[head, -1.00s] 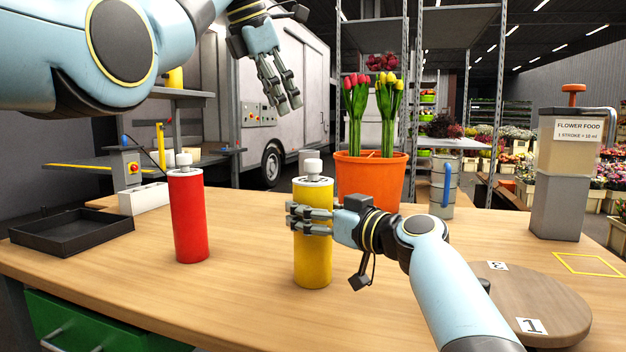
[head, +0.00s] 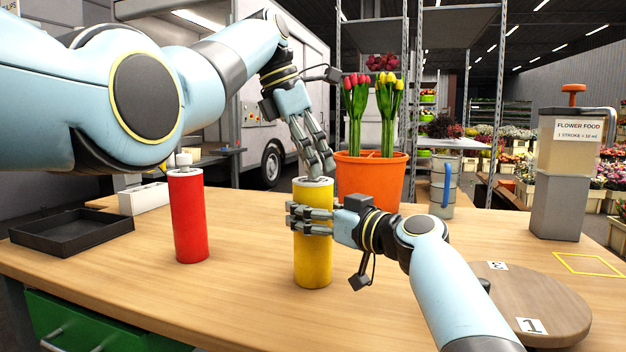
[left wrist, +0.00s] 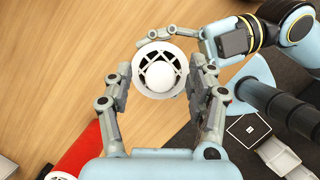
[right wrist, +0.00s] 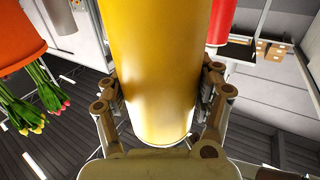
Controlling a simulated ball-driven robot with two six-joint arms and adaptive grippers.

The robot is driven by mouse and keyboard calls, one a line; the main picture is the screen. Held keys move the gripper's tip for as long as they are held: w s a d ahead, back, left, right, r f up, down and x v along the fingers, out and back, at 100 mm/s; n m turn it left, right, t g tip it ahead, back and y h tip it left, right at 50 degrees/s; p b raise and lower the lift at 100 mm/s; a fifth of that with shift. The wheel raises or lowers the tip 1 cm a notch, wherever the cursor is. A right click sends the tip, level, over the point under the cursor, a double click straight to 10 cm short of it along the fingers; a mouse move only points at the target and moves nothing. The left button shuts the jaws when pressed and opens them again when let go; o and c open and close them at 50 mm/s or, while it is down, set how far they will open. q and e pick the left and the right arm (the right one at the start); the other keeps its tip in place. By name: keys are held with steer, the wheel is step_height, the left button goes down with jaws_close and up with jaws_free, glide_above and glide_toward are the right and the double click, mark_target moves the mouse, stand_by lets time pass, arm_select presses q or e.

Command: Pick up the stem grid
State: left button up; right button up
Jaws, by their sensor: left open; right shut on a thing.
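The stem grid, a round white piece with dark openings and a white knob, sits on top of the yellow cylinder (head: 313,262). It shows from above in the left wrist view (left wrist: 160,76). In the head view its knob is hidden behind my left fingers. My left gripper (head: 319,168) is open, pointing down over the grid, with its fingers on either side of the knob and apart from it. My right gripper (head: 311,220) is shut on the yellow cylinder's upper side; the right wrist view shows its fingers against the cylinder (right wrist: 155,75).
A red cylinder (head: 188,220) with a white top stands to the left. An orange pot (head: 368,180) with tulips stands close behind the yellow cylinder. A black tray (head: 72,233) is far left; a round wooden board (head: 540,305) is right. The front middle table is clear.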

arm_select(q)
steer(key=shift+d+f, duration=0.1)
steer(key=shift+f, duration=0.3)
steer(key=shift+c, duration=0.2)
steer(key=c, duration=1)
steer(key=shift+r, duration=0.15)
step_height(320, 180, up, 10)
steer(key=shift+f, duration=0.1)
arm_select(e)
steer(key=o, duration=1.6)
